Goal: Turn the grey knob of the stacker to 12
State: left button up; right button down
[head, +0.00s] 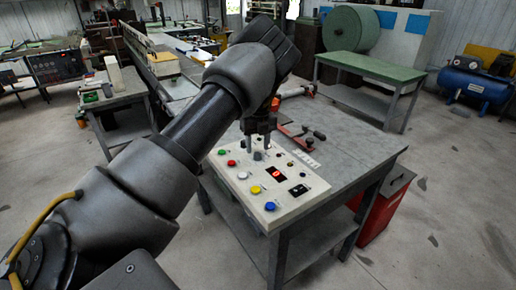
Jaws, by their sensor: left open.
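The white control panel (285,207) lies on the grey table and carries coloured buttons, small knobs and a display (276,173) with a red digit that looks like 0. A grey knob (258,156) stands near the panel's far part. My left gripper (259,148) points down, open, right at this knob, with its fingers on either side of the knob's top. I cannot tell whether the fingers touch it. The knob's pointer and scale are too small to read. My right gripper is out of view.
A red-handled tool (300,133) lies behind the panel. The grey table top (345,150) is clear to the right. A red cabinet (378,212) stands beside the table.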

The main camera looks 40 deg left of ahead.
aim_at(258, 156)
pick_arm(q)
jog(key=shift+s+f, duration=0.1)
jog(key=shift+f, duration=1.15)
jog(key=c, duration=1)
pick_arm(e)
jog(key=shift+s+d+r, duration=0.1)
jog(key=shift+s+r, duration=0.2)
